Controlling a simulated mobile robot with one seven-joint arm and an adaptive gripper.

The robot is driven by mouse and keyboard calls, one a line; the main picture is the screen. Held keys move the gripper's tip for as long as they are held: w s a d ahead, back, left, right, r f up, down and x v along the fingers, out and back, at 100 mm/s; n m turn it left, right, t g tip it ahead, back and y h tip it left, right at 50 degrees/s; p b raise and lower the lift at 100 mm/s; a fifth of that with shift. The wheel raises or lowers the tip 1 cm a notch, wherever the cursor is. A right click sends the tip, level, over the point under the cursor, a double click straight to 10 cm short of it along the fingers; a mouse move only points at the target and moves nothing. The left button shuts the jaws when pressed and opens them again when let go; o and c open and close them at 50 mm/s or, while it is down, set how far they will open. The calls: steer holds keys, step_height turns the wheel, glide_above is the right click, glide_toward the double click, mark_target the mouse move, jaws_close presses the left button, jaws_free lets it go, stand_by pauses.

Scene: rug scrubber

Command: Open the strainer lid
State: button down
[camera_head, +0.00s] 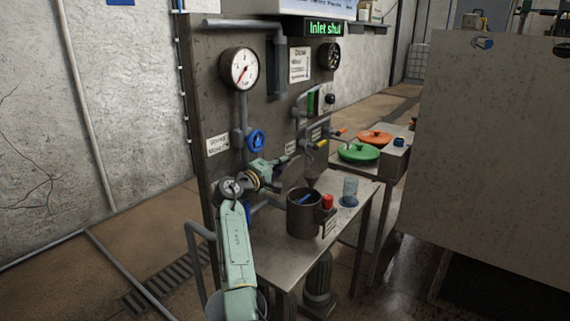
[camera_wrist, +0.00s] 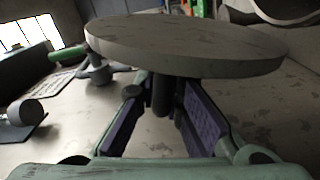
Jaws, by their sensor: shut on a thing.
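In the wrist view a wide grey round disc (camera_wrist: 185,45), which looks like a lid, is ahead of my gripper (camera_wrist: 160,98). A short dark stem (camera_wrist: 161,95) under the disc is between the two finger pads, and the jaws are shut on it. In the head view my arm reaches to the front of the dark panel (camera_head: 215,90), where the fingertips and the held part are too small to make out. I cannot tell from the head view whether the disc sits on a strainer.
A steel bench (camera_head: 275,258) carries a dark pot (camera_head: 303,222) with a blue thing inside, a red knob (camera_head: 327,202) and a clear jar (camera_head: 349,190). Green (camera_head: 358,153) and orange (camera_head: 374,138) lids are behind.

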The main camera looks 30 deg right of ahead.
steer(key=shift+w+d, duration=0.1)
steer(key=shift+w, duration=0.05)
steer(key=shift+n, duration=0.3)
steer(key=c, duration=1.8)
jaws_free()
steer(key=shift+d, duration=0.1)
steer(key=shift+o, duration=0.6)
steer(key=shift+w+f, duration=0.1)
steer(key=shift+a, duration=0.2)
